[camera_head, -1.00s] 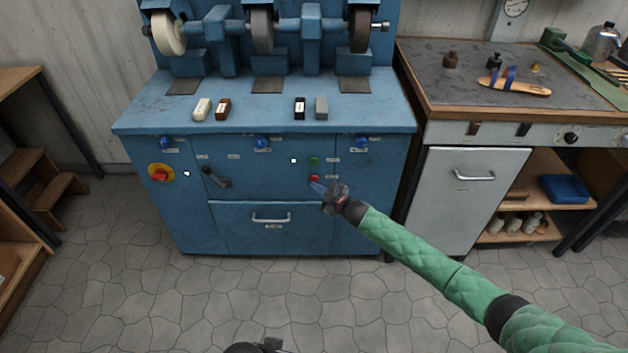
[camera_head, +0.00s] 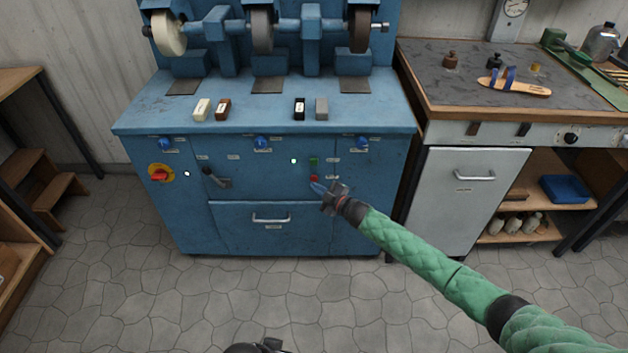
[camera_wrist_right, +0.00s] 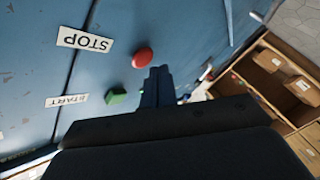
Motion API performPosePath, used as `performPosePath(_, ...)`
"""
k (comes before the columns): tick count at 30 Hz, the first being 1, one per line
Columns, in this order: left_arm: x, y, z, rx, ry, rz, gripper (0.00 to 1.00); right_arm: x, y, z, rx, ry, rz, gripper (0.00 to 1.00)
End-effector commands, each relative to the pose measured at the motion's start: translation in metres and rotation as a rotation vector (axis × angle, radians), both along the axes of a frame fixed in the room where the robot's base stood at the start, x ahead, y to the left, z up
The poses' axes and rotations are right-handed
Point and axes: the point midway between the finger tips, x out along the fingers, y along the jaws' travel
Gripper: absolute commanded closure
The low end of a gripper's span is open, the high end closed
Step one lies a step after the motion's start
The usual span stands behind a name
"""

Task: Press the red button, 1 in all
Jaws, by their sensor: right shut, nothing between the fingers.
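The red button (camera_head: 314,178) is on the front panel of the blue grinding machine, just below a green button (camera_head: 314,161). In the right wrist view the red button (camera_wrist_right: 142,57) is a round cap beside a STOP label (camera_wrist_right: 85,40). My right gripper (camera_head: 318,187) is shut and empty, its tips just below and right of the red button. In the wrist view the tips (camera_wrist_right: 157,72) appear close beside the cap; I cannot tell the depth gap. A dark part at the bottom edge of the head view may be my left gripper.
The blue machine (camera_head: 250,225) carries grinding wheels above. A red-and-yellow switch (camera_head: 160,174) and a dark lever (camera_head: 216,178) are left on its panel. A drawer (camera_head: 271,218) sits below the buttons. A workbench (camera_head: 470,110) stands at the right. The floor in front is clear.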

Motion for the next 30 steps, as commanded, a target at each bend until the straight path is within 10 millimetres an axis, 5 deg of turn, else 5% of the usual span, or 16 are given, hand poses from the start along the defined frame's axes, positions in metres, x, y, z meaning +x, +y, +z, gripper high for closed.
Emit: performPosePath(30, 0.0002, -0.0001, -0.0024, 0.0, 0.0, 0.0, 1.0, 0.0085, 0.0002, 0.0006, -0.001, -0.001, 0.0, 1.0)
